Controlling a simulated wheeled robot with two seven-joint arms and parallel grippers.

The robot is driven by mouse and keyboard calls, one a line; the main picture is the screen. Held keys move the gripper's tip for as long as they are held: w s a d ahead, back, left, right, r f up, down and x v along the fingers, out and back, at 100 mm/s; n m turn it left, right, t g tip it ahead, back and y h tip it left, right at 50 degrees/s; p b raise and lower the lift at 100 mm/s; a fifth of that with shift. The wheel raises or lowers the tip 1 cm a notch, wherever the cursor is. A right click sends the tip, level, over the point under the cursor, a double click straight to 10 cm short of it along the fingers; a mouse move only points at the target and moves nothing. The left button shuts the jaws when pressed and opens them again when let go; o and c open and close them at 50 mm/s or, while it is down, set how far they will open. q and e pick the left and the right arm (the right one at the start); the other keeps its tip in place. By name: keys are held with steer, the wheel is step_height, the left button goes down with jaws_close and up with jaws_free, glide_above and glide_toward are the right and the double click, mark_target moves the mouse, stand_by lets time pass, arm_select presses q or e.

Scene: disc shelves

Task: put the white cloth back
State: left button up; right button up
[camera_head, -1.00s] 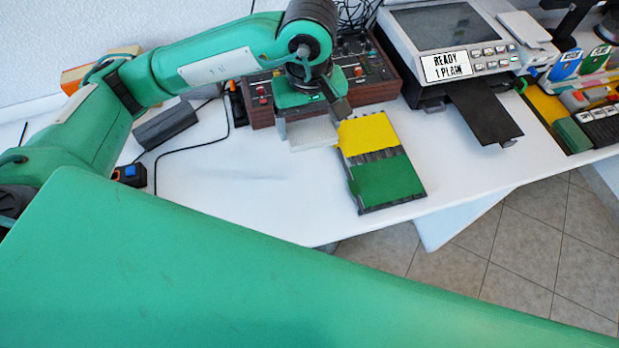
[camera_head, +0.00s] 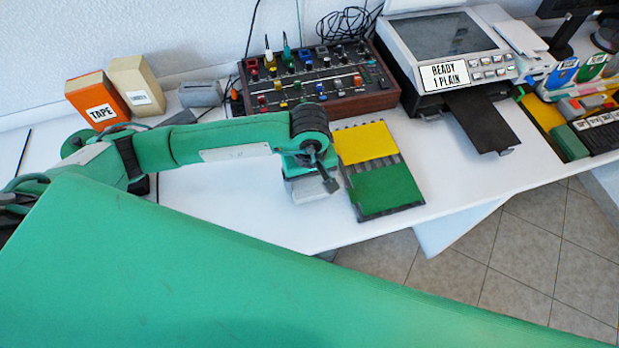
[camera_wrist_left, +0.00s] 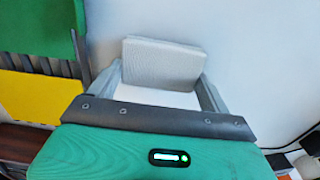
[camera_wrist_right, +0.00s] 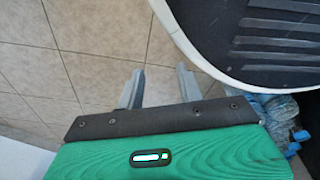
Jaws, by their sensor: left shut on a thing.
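The white cloth (camera_wrist_left: 163,62) is a pale, folded block between the two fingers of my left gripper (camera_wrist_left: 163,84) in the left wrist view. In the head view my left gripper (camera_head: 314,186) is over the white table, just left of the green and yellow board (camera_head: 383,187). The cloth shows only in part below it there; I cannot tell whether it touches the table. My right gripper (camera_wrist_right: 159,88) is open and empty above the tiled floor in the right wrist view.
A mixer panel with knobs (camera_head: 318,82) stands at the back. Left of it are an orange tape box (camera_head: 98,103), a cream box (camera_head: 140,88) and a grey case (camera_head: 201,94). A printer (camera_head: 450,45) stands right. The white table (camera_head: 240,215) is clear in front of my left arm.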

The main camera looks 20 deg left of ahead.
mark_target(310, 183)
arm_select(q)
steer(key=shift+f, duration=0.3)
steer(key=o, duration=0.6)
steer(key=shift+o, duration=1.4)
step_height(310, 183, up, 12)
steer(key=b, duration=0.1)
steer(key=shift+r, duration=0.2)
arm_select(e)
steer(key=w+r, duration=0.1)
steer(key=w+a+r, duration=0.1)
steer(key=w, duration=0.1)
steer(key=shift+r, duration=0.3)
